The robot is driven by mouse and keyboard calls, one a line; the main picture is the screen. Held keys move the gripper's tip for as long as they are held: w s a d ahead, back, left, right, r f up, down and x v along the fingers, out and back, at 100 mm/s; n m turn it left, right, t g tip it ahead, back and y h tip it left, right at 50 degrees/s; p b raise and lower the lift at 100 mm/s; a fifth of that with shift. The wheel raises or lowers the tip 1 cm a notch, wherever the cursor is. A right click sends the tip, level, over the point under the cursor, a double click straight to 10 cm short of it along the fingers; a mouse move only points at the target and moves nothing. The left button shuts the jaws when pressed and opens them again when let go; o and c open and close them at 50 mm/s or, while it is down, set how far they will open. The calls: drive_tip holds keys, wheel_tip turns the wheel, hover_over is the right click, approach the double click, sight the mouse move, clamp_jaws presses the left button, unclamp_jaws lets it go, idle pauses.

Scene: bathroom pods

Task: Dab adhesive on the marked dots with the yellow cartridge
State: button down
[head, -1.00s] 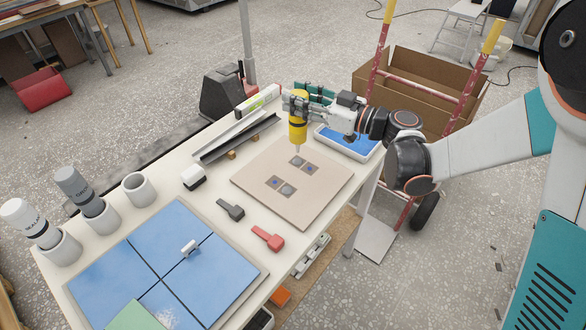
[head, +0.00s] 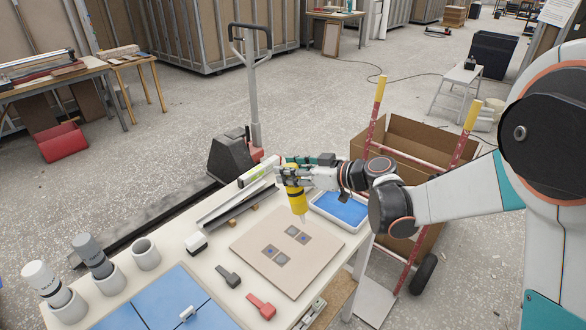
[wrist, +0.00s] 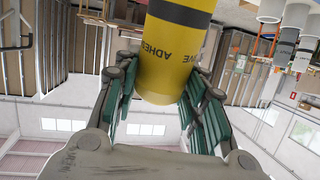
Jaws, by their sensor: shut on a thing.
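My gripper (head: 292,180) is shut on the yellow cartridge (head: 297,203). The cartridge is nearly upright, its pale nozzle pointing down above the board. In the wrist view the cartridge (wrist: 172,60), with a grey band and the word "ADHESIVE", sits between the green-padded fingers. The beige board (head: 322,252) lies on the table and has several square patches. The left patch (head: 270,251) and the right patch (head: 304,238) show blue dots. The far patch (head: 292,231) and near patch (head: 281,259) show grey round blobs. The nozzle tip looks a little above the right patch; the exact gap is unclear.
A blue-lined tray (head: 340,208) stands right of the board. A metal channel (head: 232,206) lies behind it on the left. A black-handled tool (head: 228,277), a red one (head: 261,307) and blue tiles (head: 145,306) lie nearer. Grey cups (head: 145,255) line the left edge.

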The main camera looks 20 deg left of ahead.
sight(291, 189)
drive_tip(key=shift+f+b, duration=1.6)
drive_tip(key=shift+f, duration=1.15)
drive_tip(key=shift+f+b, duration=0.55)
drive_tip(key=shift+b, duration=0.15)
drive_tip(key=shift+r, duration=0.15)
idle(0.3)
drive_tip(key=shift+r+p, duration=1.2)
drive_tip(key=shift+r, duration=0.75)
drive_tip(key=shift+f, duration=0.2)
drive_tip(key=shift+f+b, duration=1.2)
drive_tip(key=shift+f, duration=0.15)
drive_tip(key=shift+f+b, duration=0.5)
drive_tip(key=shift+b, duration=0.1)
